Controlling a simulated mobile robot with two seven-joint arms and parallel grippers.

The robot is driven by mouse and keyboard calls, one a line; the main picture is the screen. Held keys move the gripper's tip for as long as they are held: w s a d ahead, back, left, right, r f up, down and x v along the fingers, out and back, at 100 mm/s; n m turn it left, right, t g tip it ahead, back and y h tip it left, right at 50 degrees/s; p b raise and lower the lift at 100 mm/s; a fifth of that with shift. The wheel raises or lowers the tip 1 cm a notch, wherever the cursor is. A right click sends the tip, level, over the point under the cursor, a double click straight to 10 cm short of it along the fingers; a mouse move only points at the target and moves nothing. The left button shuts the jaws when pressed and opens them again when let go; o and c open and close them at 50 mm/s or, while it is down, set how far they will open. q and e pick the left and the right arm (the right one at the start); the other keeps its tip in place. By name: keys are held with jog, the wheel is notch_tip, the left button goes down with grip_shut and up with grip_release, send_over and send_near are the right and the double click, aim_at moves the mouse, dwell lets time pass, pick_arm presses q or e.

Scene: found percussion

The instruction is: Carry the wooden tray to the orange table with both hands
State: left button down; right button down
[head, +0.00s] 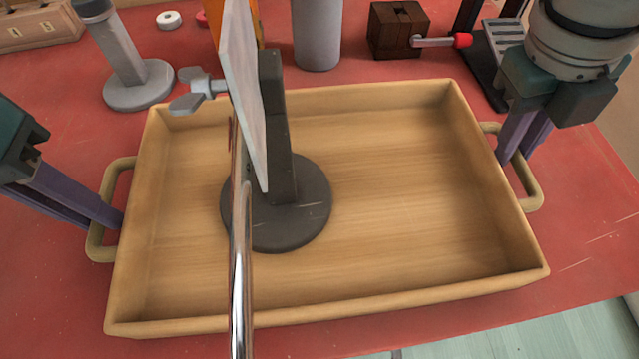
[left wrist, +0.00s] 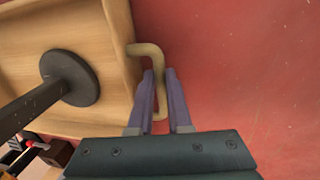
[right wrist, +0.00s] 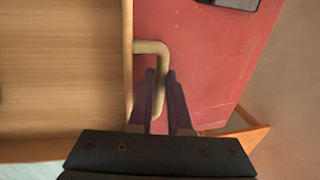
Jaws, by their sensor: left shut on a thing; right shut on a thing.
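The wooden tray (head: 400,290) is in the middle of the head view, with a looped handle on each short side. A dark stand with a round base (head: 312,215) stands in it, left of the middle. My left gripper (head: 112,218) is shut on the tray's left handle (head: 97,240); the left wrist view shows the fingers (left wrist: 160,85) on either side of the bar. My right gripper (head: 510,155) is shut on the right handle (head: 535,195), also seen between the fingers in the right wrist view (right wrist: 160,85). I cannot tell whether the tray is lifted off the red surface.
The red tabletop (head: 60,130) lies under and around the tray. Behind it stand a grey stand (head: 140,85), a grey cylinder (head: 317,35) and a dark wooden box with a red-knobbed crank (head: 398,30). A shiny metal bar (head: 238,270) crosses the view in front of the tray.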

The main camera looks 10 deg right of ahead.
pick_arm(q)
jog(key=shift+r, duration=0.2)
pick_arm(e)
jog(key=shift+r, duration=0.2)
